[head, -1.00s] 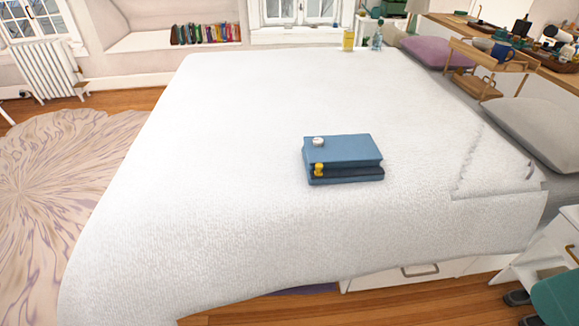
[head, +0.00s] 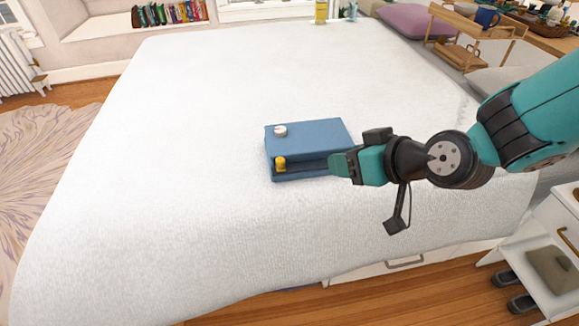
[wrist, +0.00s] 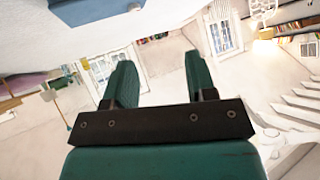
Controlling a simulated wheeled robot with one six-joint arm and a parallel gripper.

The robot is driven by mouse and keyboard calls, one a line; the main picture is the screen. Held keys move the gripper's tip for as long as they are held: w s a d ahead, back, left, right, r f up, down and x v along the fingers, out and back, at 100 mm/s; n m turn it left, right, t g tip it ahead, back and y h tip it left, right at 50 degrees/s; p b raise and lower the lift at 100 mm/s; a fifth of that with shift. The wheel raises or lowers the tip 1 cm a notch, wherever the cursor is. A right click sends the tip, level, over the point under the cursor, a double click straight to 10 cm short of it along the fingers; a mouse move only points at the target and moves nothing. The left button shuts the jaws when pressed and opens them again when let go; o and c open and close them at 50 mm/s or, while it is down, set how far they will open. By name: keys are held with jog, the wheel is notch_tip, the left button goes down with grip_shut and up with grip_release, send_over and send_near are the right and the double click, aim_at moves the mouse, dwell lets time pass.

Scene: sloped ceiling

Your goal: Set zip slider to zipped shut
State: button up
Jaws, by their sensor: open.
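The blue case (head: 308,140) lies on the white bed, with a dark slot along its front. A yellow knob (head: 280,163), which looks like the zip slider, sits at the left end of that slot. A white round knob (head: 280,130) is on the case's top left. My gripper (head: 341,165) is in front of the case's right front corner and hides part of it; I cannot tell if they touch. In the wrist view my gripper (wrist: 157,65) is open with nothing between its fingers. The blue case also shows at that view's top left (wrist: 85,8); the yellow knob does not.
The white bedspread (head: 180,200) is clear left of and behind the case. A wooden rack (head: 470,35) and pillows stand at the back right. A white drawer unit (head: 555,235) is at the right. Books (head: 170,13) line the window bench.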

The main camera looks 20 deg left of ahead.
aim_at(282, 161)
jog(key=w+a+f+t+y+b, duration=0.1)
jog(key=a+f+t, duration=0.1)
jog(key=f, duration=0.3)
jog(key=w+a+f+t, duration=0.1)
jog(key=a+f, duration=0.2)
jog(key=f, duration=0.3)
jog(key=p+x, duration=0.2)
jog(key=x, duration=1.4)
jog(key=shift+w+a, duration=0.2)
jog(key=shift+a, duration=0.2)
grip_shut()
